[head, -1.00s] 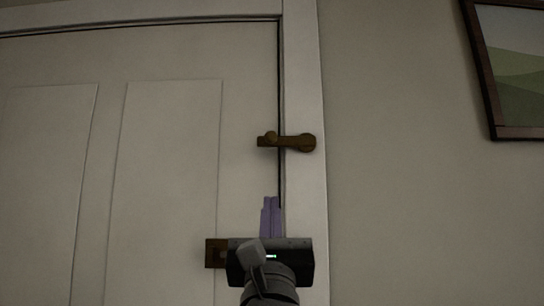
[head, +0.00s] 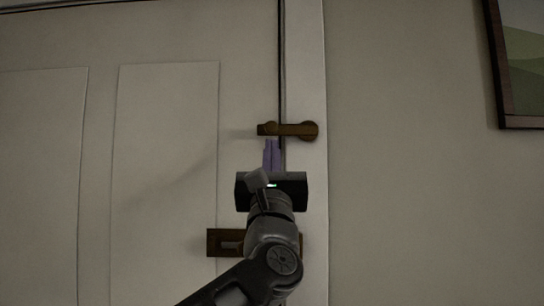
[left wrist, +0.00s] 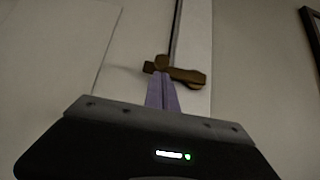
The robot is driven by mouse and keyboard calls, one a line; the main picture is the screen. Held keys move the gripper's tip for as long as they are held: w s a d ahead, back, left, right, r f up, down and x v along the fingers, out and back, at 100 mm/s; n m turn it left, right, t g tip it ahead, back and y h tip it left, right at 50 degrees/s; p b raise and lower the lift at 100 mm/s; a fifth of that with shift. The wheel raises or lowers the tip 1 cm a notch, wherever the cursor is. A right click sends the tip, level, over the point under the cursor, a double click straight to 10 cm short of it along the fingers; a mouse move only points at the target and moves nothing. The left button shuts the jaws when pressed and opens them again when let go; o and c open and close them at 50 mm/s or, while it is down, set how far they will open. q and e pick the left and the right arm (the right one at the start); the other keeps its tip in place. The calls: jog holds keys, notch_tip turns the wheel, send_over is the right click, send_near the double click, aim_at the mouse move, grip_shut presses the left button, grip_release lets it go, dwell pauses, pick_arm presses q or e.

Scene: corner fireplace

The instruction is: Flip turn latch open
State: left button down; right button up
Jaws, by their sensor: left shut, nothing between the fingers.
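The brown turn latch (head: 288,130) lies level across the gap between the white door and its frame. Its round pivot end is on the frame at the right and its narrower end is over the door edge. The latch also shows in the left wrist view (left wrist: 186,76). My left gripper (head: 272,142), with purple fingers shut together and empty, points up just below the latch's left end. In the left wrist view the fingertips (left wrist: 160,76) reach the latch's left part in the picture; I cannot tell whether they touch. My right gripper is not in view.
A brown handle plate (head: 222,242) is on the door below the latch, partly hidden by my left arm. The white door (head: 165,160) fills the left side. A framed picture (head: 524,122) hangs at the upper right. The wall between is bare.

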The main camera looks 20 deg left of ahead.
pick_arm(q)
jog(key=shift+w+r, duration=0.1)
jog(key=shift+r, duration=0.25)
jog(key=shift+r+m+h, duration=0.15)
jog(key=shift+m+h, duration=0.35)
